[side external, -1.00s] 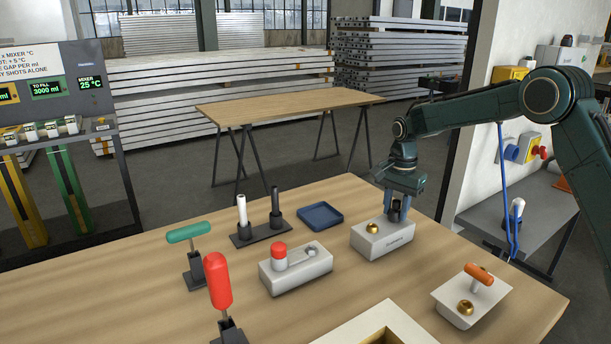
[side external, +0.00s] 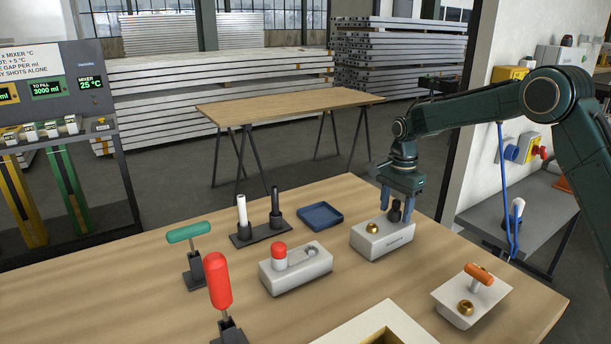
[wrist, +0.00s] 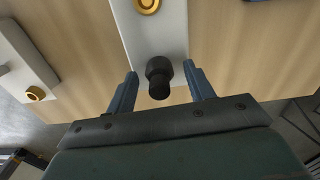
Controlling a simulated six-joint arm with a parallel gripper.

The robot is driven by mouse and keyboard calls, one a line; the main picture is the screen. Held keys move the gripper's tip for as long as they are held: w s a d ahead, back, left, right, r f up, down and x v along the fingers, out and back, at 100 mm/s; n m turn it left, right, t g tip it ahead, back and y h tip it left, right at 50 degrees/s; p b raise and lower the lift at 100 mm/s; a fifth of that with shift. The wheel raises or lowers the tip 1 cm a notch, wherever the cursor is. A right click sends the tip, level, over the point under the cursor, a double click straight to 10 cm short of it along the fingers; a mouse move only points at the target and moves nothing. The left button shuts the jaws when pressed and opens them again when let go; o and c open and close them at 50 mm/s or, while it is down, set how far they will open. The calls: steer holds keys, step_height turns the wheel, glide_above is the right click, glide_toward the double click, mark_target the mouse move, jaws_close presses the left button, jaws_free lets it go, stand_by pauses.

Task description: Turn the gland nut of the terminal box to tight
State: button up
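A pale grey box (side external: 383,243), apparently the terminal box, stands on the wooden bench with a brass piece and a black upright fitting on top. The black fitting, which looks like the gland nut (side external: 396,208), is dark and round in the wrist view (wrist: 158,78). My gripper (side external: 397,214) is above the box's right end, pointing down. In the wrist view its two blue fingers (wrist: 160,72) are open, one on each side of the nut, with a gap on both sides. The nut's turn position cannot be read.
A grey box with a red knob (side external: 279,254) stands to the left. A blue tray (side external: 320,216) and a holder with a white and a black post (side external: 258,233) are behind it. A box with an orange handle (side external: 479,274) is front right. Red and green levers stand left.

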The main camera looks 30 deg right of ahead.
stand_by(0.3)
step_height(320, 180, up, 14)
stand_by(0.8)
steer(key=s+a+r+n+t, duration=0.2)
steer(key=s+a+r+n, duration=0.15)
steer(key=s, duration=0.55)
steer(key=s+a+r+n+t, duration=0.15)
steer(key=s+r+n, duration=0.3)
steer(key=s, duration=0.45)
steer(key=s+a+f+n+t, duration=0.1)
steer(key=s+f+n, duration=0.2)
steer(key=s, duration=0.5)
steer(key=s+a+f+n+t, duration=0.1)
steer(key=s+f+n, duration=0.3)
steer(key=s, duration=0.5)
steer(key=shift+a+n, duration=0.75)
steer(key=shift+n, duration=0.35)
